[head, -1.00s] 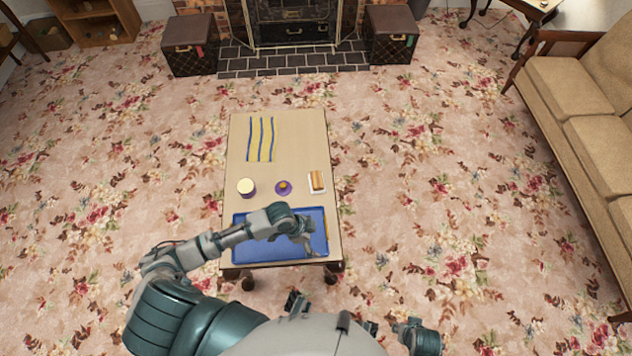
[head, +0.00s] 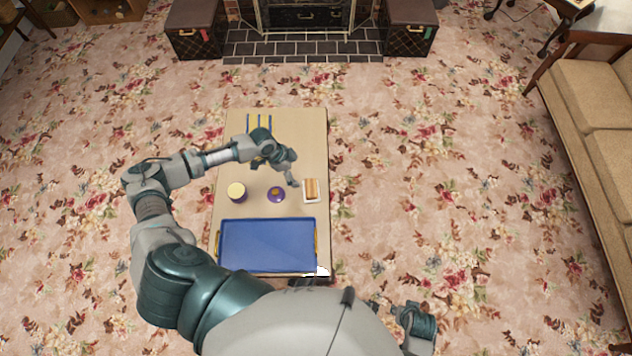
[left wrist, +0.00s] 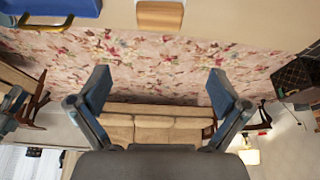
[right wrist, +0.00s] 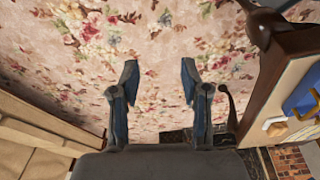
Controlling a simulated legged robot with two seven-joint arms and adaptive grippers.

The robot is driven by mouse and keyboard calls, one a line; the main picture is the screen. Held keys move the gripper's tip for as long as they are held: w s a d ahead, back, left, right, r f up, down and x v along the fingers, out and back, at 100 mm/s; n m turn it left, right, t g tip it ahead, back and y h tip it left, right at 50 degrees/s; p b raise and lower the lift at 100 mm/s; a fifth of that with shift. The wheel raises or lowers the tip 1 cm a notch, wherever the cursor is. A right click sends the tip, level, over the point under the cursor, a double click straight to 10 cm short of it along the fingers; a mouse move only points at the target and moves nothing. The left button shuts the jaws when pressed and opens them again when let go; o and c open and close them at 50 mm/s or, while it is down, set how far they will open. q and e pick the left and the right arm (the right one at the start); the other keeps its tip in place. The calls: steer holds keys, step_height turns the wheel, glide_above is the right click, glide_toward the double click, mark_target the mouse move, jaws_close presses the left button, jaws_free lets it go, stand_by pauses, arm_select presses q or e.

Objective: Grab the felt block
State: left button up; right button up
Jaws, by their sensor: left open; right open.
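The felt block (head: 311,189), with a tan wood-like top and a pale edge, lies on the right side of the low table, beyond the tray. In the left wrist view its brown, wood-like side (left wrist: 160,16) shows at the top centre, partly cut off. My left gripper (head: 292,182) is over the table just left of the block, pointing down. In the left wrist view its fingers (left wrist: 160,90) are spread with nothing between them. In the right wrist view my right gripper (right wrist: 158,75) is open and empty, over carpet beside the table.
A blue tray (head: 268,245) fills the table's near end. A cream-topped purple tub (head: 237,191) and a purple round item (head: 276,194) stand left of the block. A striped cloth (head: 259,121) is partly hidden behind my left arm. A sofa (head: 600,100) is right.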

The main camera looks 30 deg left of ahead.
arm_select(q)
steer(key=b, duration=0.3)
glide_toward(311, 187)
steer(key=x, duration=0.4)
steer(key=shift+a+f, duration=0.1)
steer(key=shift+f, duration=0.25)
steer(key=shift+w+f, duration=0.15)
steer(key=shift+f, duration=0.05)
arm_select(e)
step_height(311, 187, up, 7)
arm_select(q)
steer(key=shift+d+f, duration=0.1)
steer(key=shift+d, duration=0.2)
steer(key=b+x, duration=0.1)
steer(key=x, duration=0.3)
steer(key=shift+d+f, duration=0.2)
steer(key=shift+f, duration=0.25)
steer(key=shift+a, duration=0.25)
steer(key=c, duration=0.8)
steer(key=shift+d, duration=0.25)
steer(key=shift+c, duration=0.5)
arm_select(e)
steer(key=w+a+r+t+y, duration=0.1)
steer(key=w+a+t, duration=0.1)
steer(key=w, duration=0.3)
steer(key=shift+w+t, duration=0.25)
steer(key=shift+t, duration=0.65)
